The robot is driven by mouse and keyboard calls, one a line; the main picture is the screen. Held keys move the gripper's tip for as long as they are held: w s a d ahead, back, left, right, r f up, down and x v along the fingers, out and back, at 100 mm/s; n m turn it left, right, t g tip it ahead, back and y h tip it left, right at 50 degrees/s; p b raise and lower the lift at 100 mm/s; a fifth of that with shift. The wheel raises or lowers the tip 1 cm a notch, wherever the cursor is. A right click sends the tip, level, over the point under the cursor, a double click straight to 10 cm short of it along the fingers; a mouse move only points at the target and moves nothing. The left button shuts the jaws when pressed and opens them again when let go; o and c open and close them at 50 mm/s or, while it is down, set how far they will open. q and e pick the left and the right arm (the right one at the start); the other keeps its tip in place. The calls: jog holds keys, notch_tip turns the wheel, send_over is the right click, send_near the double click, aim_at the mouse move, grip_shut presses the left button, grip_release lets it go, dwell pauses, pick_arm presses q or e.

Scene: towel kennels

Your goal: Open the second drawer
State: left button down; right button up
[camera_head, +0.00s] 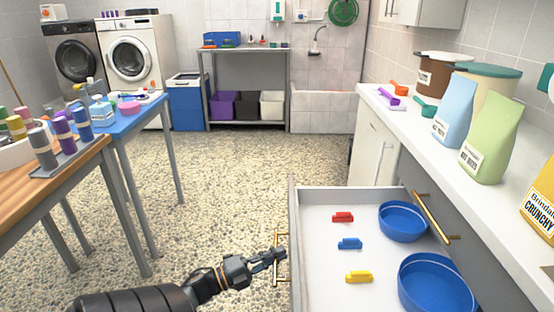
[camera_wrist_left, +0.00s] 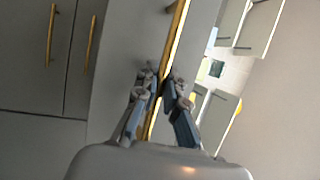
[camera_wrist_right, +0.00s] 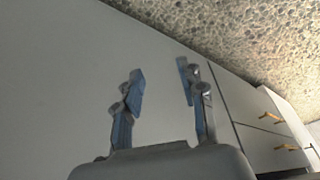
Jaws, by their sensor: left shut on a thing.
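A drawer (camera_head: 292,215) with a white inside stands pulled out from the right-hand counter in the head view. Its brass bar handle (camera_head: 276,238) is on the front, facing left. My left gripper (camera_head: 272,256) is shut on this handle. In the left wrist view, the fingers of my left gripper (camera_wrist_left: 159,92) lie on both sides of the brass handle (camera_wrist_left: 178,35). My right gripper (camera_wrist_right: 161,82) shows only in its own wrist view. Its fingers are apart, with nothing between them, in front of a plain pale surface. The drawer's place in the stack is hard to tell.
The drawer holds blue bowls (camera_head: 403,222) and red (camera_head: 343,217), blue (camera_head: 350,244) and yellow (camera_head: 358,277) pieces. Another brass handle (camera_head: 431,217) juts out above its right side. A blue table (camera_head: 128,121) stands left. The floor (camera_head: 226,190) between is clear.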

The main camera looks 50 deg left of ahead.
pick_arm(q)
jog(key=c, duration=1.4)
grip_release()
jog(key=v, duration=1.2)
